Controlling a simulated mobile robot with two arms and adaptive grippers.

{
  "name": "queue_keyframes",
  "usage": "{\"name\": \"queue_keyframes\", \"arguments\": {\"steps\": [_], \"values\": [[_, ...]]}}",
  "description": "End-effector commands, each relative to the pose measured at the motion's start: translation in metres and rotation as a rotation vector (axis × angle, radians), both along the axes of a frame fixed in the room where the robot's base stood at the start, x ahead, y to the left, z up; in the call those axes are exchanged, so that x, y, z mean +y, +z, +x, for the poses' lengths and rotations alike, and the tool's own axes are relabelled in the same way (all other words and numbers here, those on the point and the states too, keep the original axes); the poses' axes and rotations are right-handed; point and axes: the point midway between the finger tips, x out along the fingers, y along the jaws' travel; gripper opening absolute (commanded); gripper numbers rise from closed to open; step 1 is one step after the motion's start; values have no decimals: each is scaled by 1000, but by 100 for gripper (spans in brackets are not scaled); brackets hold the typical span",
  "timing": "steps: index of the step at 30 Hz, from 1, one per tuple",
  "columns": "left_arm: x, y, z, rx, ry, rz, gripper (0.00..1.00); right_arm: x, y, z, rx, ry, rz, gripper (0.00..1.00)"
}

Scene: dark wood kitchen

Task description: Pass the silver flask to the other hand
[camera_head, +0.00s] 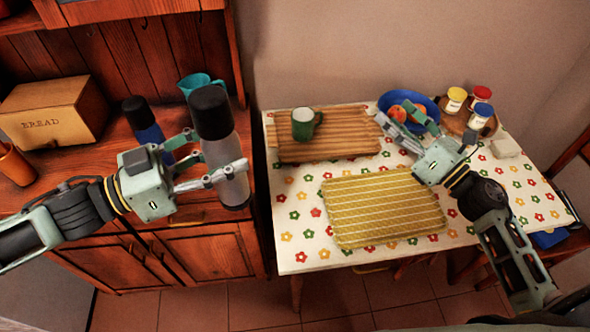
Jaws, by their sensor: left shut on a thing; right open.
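The silver flask (222,158) has a grey metal body and a black cap. It stands about upright in front of the dark wood cabinet, near the right end of its counter. My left gripper (228,170) is shut on the flask's body, with a finger across its front. My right gripper (400,126) is open and empty over the table, between the wooden board and the blue bowl, well apart from the flask.
The flowered table (296,232) holds a wooden board (350,142) with a green mug (303,124), a yellow mat (384,208), a blue fruit bowl (386,98) and jars (480,116).

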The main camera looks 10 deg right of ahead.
Motion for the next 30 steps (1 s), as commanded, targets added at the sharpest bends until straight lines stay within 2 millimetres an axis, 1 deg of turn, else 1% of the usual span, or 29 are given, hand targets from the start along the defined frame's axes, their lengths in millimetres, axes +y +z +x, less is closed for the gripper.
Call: {"name": "queue_keyframes", "arguments": {"steps": [1,2,3,5,6,8,9,12,15,18,20,23,26,30], "values": [[0,2,0,-3,-2,-2,2,29,9,-4,-26,71,-31,69],[0,2,0,-3,-2,-2,2,47,13,-8,-40,116,-52,69],[0,2,0,-3,-2,-2,2,69,18,-15,-58,175,-80,69],[0,2,0,-3,-2,-2,2,102,24,-26,-85,262,-126,69],[0,2,0,-3,-2,-2,2,124,28,-35,-102,321,-155,69],[0,2,0,-2,-2,-3,2,153,32,-49,-128,404,-204,69],[0,2,0,-3,-2,-2,2,171,33,-59,-143,456,-235,69],[0,2,0,-3,-2,-2,2,207,35,-83,-177,568,-309,69],[0,2,0,-3,-2,-2,2,232,35,-102,-200,650,-367,69],[0,2,0,-3,-2,-2,2,246,34,-115,-215,699,-405,69],[0,2,0,-3,-2,-2,2,251,33,-118,-218,714,-417,69],[0,2,0,-2,-2,-3,2,259,33,-118,-222,724,-424,69],[0,2,0,-3,-2,-2,2,271,33,-114,-222,724,-424,69],[0,2,0,-3,-2,-2,2,296,34,-104,-225,722,-421,69]]}}
